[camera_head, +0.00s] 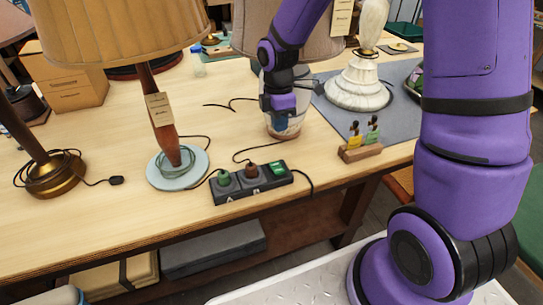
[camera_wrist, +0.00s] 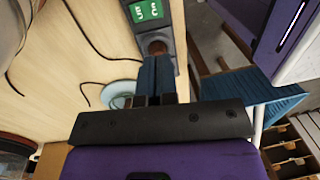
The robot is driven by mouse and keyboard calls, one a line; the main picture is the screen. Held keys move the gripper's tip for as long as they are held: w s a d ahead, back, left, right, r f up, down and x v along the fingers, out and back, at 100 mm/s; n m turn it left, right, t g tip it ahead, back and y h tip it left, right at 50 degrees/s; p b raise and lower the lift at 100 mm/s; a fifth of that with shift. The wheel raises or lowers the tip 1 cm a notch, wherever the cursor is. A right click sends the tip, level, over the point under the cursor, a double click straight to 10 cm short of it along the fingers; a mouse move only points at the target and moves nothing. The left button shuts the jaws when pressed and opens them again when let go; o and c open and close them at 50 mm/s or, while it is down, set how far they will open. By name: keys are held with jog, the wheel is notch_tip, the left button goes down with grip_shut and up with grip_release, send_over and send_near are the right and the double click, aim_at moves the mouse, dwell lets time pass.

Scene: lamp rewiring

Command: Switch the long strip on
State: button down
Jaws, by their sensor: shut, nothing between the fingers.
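A dark power strip (camera_head: 252,182) lies near the table's front edge. A green plug (camera_head: 224,178) and a brown plug (camera_head: 251,170) sit in its sockets, and a green switch (camera_head: 277,170) with white marks is at its right end. I cannot tell the switch's position. In the wrist view the switch (camera_wrist: 146,12) is at the top, with the brown plug (camera_wrist: 157,47) below it. My gripper (camera_head: 280,122) is shut and empty above the table, appearing just beyond the strip. Its blue fingertips (camera_wrist: 157,63) overlap part of the strip in the wrist view.
A wooden holder with tagged keys (camera_head: 361,148) stands right of the strip. A lamp on a pale round base (camera_head: 178,167) stands left, and a pale pot-like lamp base (camera_head: 287,128) is behind my gripper. Black cords run around the strip. A marble lamp (camera_head: 358,85) stands farther back.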

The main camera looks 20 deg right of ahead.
aim_at(278, 168)
jog(key=shift+w+a+f, duration=0.15)
jog(key=shift+w+f, duration=0.2)
jog(key=f, duration=0.4)
jog(key=s+f, duration=0.1)
jog(key=f, duration=0.9)
jog(key=shift+s, duration=0.35)
jog(key=shift+s+f, duration=0.1)
jog(key=shift+f, duration=0.05)
jog(key=shift+w+r, duration=0.35)
jog(key=shift+w, duration=0.4)
